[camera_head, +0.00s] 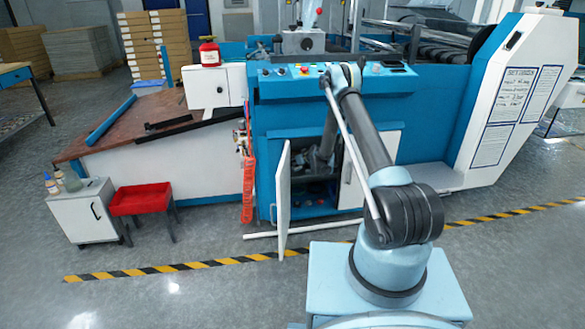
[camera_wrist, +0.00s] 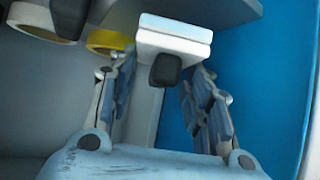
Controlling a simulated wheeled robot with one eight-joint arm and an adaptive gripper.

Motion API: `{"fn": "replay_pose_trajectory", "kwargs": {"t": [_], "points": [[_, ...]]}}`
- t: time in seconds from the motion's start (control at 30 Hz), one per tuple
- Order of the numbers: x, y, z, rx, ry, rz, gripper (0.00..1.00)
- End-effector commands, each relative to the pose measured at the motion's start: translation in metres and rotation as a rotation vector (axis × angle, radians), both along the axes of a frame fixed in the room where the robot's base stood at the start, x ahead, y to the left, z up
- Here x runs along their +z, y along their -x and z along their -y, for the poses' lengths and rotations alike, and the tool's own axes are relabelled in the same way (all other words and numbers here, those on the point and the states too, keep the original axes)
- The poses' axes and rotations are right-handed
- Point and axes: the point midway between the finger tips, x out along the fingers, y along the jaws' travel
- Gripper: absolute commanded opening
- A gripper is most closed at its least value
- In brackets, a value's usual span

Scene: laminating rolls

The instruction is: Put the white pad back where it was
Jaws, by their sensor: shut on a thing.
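The white pad (camera_wrist: 174,38) is a pale block at the top centre of the wrist view, at the tips of my gripper (camera_wrist: 162,76). The two fingers stand on either side below it, and my gripper is shut on it. A dark rounded piece shows just under the pad, between the fingers; I cannot tell if it belongs to the pad. In the head view my gripper (camera_head: 322,160) is small and partly hidden by my arm, at the open cabinet (camera_head: 318,194) in the blue machine. The pad cannot be made out there.
A yellow roll (camera_wrist: 108,42) and a paler roll (camera_wrist: 42,20) lie left of the pad, near a grey shelf (camera_wrist: 215,10). A blue wall (camera_wrist: 265,85) is on the right. The white cabinet door (camera_head: 283,198) stands open at the left. Dark items lie low inside the cabinet.

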Motion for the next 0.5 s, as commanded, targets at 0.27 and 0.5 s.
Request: {"fn": "replay_pose_trajectory", "kwargs": {"t": [0.27,0.5], "points": [[-0.026,-0.002,0.001,-0.004,0.000,0.000,0.18],[-0.027,-0.002,0.001,-0.005,0.000,0.000,0.18]]}}
